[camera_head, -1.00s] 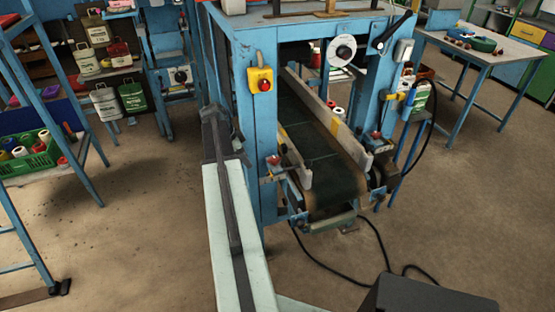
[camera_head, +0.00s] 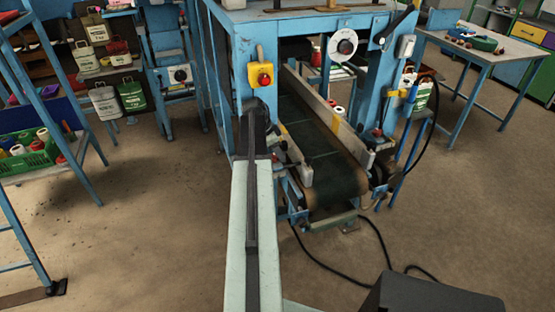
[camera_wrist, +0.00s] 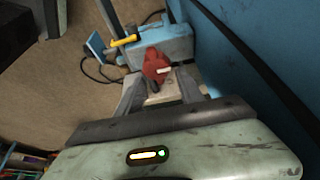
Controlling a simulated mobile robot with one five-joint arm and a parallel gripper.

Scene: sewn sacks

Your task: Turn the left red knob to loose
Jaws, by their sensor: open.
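The left red knob (camera_wrist: 155,63) shows in the wrist view on a blue bracket (camera_wrist: 165,50), with a pale pointer mark aimed to the right. My gripper (camera_wrist: 160,84) is open and empty, its two dark fingers on either side below the knob. The knob lies just past the fingertips, roughly centred between them; I cannot tell whether they touch it. In the head view my gripper (camera_head: 272,138) is at the left front post of the blue machine, and my arm hides most of the left knob there.
The blue machine (camera_head: 243,95) holds a dark conveyor belt (camera_head: 318,160). A yellow box with a red button (camera_head: 261,75) is on its left post. A second red knob (camera_head: 376,132) is on the right side. A black cable (camera_head: 335,270) lies on the floor.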

